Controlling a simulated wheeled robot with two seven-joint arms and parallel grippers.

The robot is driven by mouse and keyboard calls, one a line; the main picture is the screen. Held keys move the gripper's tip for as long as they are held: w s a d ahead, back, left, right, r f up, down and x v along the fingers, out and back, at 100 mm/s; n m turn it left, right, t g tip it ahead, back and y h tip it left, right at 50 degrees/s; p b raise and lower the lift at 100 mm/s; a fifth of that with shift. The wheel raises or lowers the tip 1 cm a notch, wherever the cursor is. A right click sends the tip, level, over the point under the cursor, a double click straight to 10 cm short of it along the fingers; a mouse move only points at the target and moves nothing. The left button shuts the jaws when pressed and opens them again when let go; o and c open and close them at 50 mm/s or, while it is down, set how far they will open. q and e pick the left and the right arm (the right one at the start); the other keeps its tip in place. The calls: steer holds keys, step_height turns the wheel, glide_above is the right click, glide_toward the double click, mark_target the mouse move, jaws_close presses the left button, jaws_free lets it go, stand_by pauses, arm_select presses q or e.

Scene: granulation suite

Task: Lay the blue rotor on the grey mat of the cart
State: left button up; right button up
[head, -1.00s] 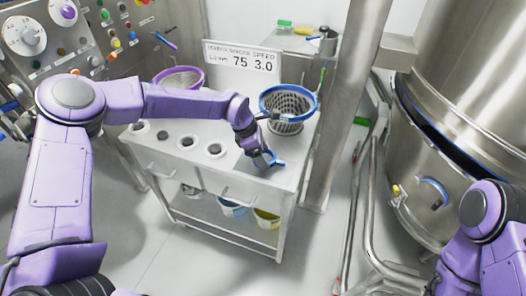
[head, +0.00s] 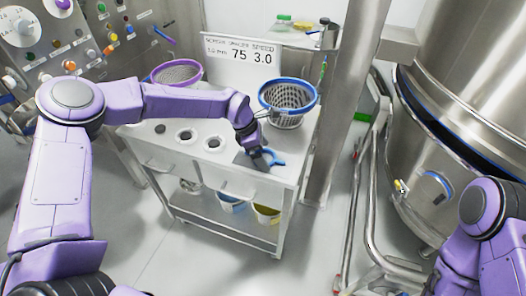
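The blue rotor (head: 274,158) is small in the head view, near the front right corner of the cart top (head: 178,160). My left gripper (head: 260,160) reaches down from the left and appears shut on the rotor, its fingers partly hiding it. The grey mat (head: 241,159) is a darker patch on the cart top, directly under and beside the gripper. The rotor is at or just above the mat's right part; I cannot tell whether it touches. My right arm shows at the lower right, but its gripper is out of view.
A blue-rimmed basket screen (head: 288,97) stands behind the gripper, and a purple-rimmed one (head: 176,73) is further left. A sign (head: 241,50) stands at the cart's back. Round holders (head: 214,144) line the top. Bins (head: 266,214) sit below. A steel post (head: 342,110) rises on the right.

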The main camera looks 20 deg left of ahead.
arm_select(q)
steer(key=b+v, duration=0.2)
steer(key=v, duration=0.8)
steer(key=shift+r, duration=0.25)
steer(key=shift+a, duration=0.1)
